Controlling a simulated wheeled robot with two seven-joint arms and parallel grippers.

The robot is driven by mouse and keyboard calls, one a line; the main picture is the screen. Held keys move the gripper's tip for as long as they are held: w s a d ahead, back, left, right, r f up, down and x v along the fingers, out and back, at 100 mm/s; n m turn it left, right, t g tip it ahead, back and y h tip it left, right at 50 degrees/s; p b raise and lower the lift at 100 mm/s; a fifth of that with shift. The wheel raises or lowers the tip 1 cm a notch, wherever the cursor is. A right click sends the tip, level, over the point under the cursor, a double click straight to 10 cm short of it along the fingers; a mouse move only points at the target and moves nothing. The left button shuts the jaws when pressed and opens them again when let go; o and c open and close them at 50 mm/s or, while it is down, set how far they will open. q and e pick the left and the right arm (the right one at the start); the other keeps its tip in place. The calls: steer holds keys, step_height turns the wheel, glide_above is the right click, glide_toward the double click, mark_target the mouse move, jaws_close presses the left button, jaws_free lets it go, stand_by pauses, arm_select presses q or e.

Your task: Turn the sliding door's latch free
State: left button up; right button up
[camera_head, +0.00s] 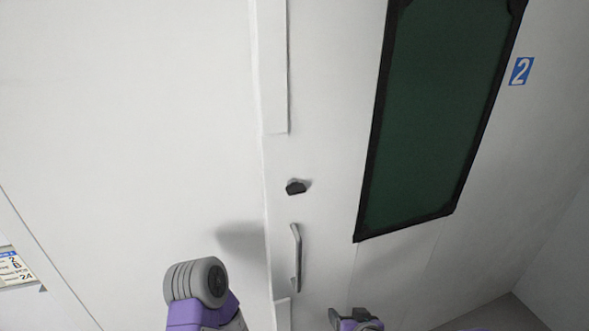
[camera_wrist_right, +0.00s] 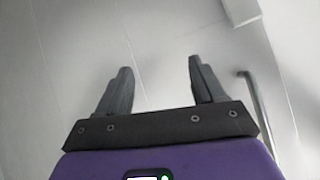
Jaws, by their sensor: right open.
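The latch (camera_head: 296,187) is a small dark knob on the white sliding door, seen in the head view near the middle, above the handle. The slim grey door handle (camera_head: 297,258) runs upright below it, and a bent bar like it shows at the right of the right wrist view (camera_wrist_right: 256,100). My right gripper (camera_head: 348,317) is at the bottom edge of the head view, below the latch and partly cut off. In the right wrist view its two dark fingers (camera_wrist_right: 160,80) are apart with nothing between them. My left gripper is not seen.
A dark green window (camera_head: 440,105) with a black frame is at the right, with a blue "2" sign (camera_head: 521,71) beside it. A white vertical strip (camera_head: 273,70) runs above the latch. A label (camera_head: 14,268) is at the far left. The wall around the latch is clear.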

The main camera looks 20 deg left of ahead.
steer(key=a+r+n+t+y+p, duration=0.1)
steer(key=a+r+t, duration=0.15)
steer(key=r, duration=0.75)
steer(key=a+r+n+t+y+p, duration=0.15)
steer(key=a+r, duration=0.25)
steer(key=r, duration=0.6)
steer(key=n+t+y+p, duration=0.1)
steer(key=t+y+p, duration=0.1)
steer(key=y, duration=0.1)
glide_toward(298, 193)
steer(key=x, duration=0.9)
steer(key=shift+w+a, duration=0.15)
steer(key=shift+w, duration=0.1)
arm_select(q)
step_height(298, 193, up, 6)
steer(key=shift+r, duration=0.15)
